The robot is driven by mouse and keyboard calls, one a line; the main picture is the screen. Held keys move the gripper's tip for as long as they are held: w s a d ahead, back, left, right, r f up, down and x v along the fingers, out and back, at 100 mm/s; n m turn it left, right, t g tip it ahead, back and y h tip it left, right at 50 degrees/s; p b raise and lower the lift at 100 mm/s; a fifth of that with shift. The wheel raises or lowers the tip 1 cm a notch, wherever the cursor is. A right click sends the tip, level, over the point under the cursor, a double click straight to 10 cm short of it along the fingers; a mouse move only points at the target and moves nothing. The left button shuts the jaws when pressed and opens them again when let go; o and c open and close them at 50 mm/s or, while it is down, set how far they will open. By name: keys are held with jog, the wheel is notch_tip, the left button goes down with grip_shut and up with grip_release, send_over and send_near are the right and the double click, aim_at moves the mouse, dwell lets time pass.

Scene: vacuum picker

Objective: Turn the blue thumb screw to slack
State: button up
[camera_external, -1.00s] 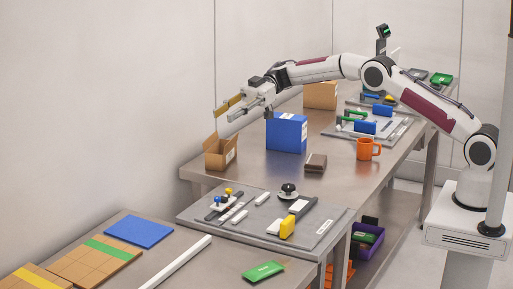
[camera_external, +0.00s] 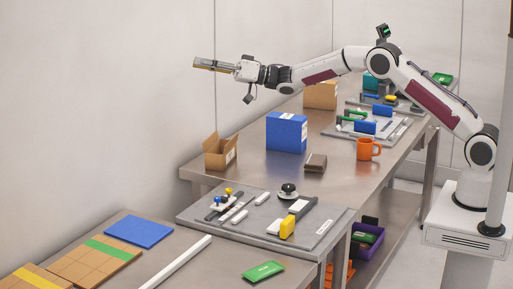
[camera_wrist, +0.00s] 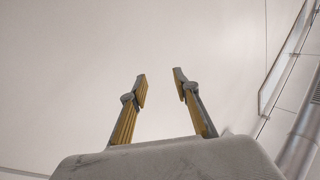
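A small blue knob (camera_external: 218,200), which looks like the blue thumb screw, stands on a white block on the grey board (camera_external: 262,239) at the near end of the bench. A yellow knob (camera_external: 228,191) stands close beside it. The screw's turn position is too small to read. My gripper (camera_external: 195,65) is high in the air, pointing left toward the wall, well above and apart from the board. In the wrist view its two yellow-padded fingers (camera_wrist: 160,82) are spread apart with nothing between them.
Behind the board stand an open cardboard box (camera_external: 220,154), a blue box (camera_external: 286,133), a dark brown block (camera_external: 316,162) and an orange mug (camera_external: 367,149). A black knob (camera_external: 289,190) and yellow block (camera_external: 287,228) sit on the board. The air around my gripper is clear.

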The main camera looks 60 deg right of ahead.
jog(key=w+d+f+m+h, duration=0.1)
jog(key=d+f+m+h, duration=0.6)
jog(key=d+m+h, duration=0.4)
jog(key=s+f+m+g+h, duration=0.1)
jog(key=s+f+m+g, duration=0.25)
jog(key=f+m, duration=0.35)
jog(key=s+a+f+m+g+y, duration=0.4)
jog(key=s+a+f+m+g, duration=0.2)
jog(key=s+a+f, duration=0.75)
jog(key=s+a+r+m+t+y, duration=0.2)
jog(key=s+a+r+m+y, duration=0.4)
jog(key=a+r, duration=0.45)
jog(key=f, duration=0.8)
jog(key=s+d+f, duration=0.1)
jog(key=f, duration=0.3)
jog(key=shift+f, duration=0.15)
